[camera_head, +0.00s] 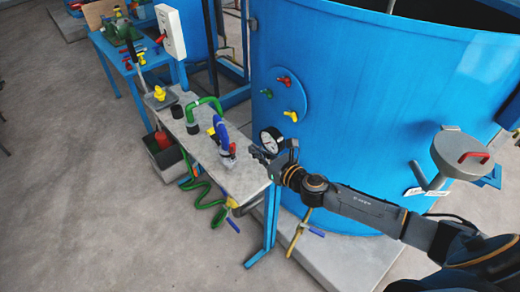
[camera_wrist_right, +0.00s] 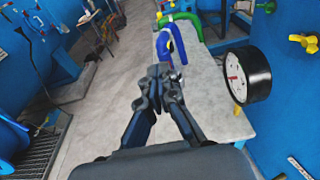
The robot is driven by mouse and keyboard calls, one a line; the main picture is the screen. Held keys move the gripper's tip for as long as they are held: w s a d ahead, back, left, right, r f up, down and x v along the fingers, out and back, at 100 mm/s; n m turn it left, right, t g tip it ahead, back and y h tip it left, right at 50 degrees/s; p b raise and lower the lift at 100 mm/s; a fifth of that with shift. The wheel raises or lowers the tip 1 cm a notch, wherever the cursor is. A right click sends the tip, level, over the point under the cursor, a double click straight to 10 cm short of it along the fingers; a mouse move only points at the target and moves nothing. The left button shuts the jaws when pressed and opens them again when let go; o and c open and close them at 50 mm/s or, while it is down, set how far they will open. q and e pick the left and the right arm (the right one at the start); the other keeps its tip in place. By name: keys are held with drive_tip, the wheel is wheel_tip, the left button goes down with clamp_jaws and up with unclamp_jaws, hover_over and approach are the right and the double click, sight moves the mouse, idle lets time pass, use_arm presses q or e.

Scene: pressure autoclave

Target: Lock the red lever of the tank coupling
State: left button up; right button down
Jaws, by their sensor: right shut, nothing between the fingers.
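On the grey-topped bench (camera_head: 243,182), a blue curved hose (camera_head: 219,127) ends in a grey coupling (camera_head: 228,160) with a small red lever (camera_head: 233,148), which looks upright. Whether it is locked is too small to tell. My right gripper (camera_head: 257,152) is just to the right of this coupling and apart from it, shut and empty. In the right wrist view the shut fingers (camera_wrist_right: 160,75) point toward the blue hose (camera_wrist_right: 171,45); the red lever is not discernible there. The blue tank (camera_head: 380,100) stands behind, its round plate carrying another red handle (camera_head: 284,80). My left gripper is out of view.
A pressure gauge (camera_head: 270,140) stands close beside my right gripper; it also shows in the wrist view (camera_wrist_right: 247,75). A green hose (camera_head: 207,102) is farther back on the bench. A yellow handle (camera_head: 291,116) juts from the tank plate. The floor at left is clear.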

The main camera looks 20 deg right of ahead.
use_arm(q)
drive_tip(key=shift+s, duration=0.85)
use_arm(e)
drive_tip(key=shift+s+d+r, duration=0.15)
drive_tip(key=shift+s+r, duration=0.6)
drive_tip(key=shift+s, duration=0.1)
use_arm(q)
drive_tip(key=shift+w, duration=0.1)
use_arm(e)
drive_tip(key=shift+s, duration=0.1)
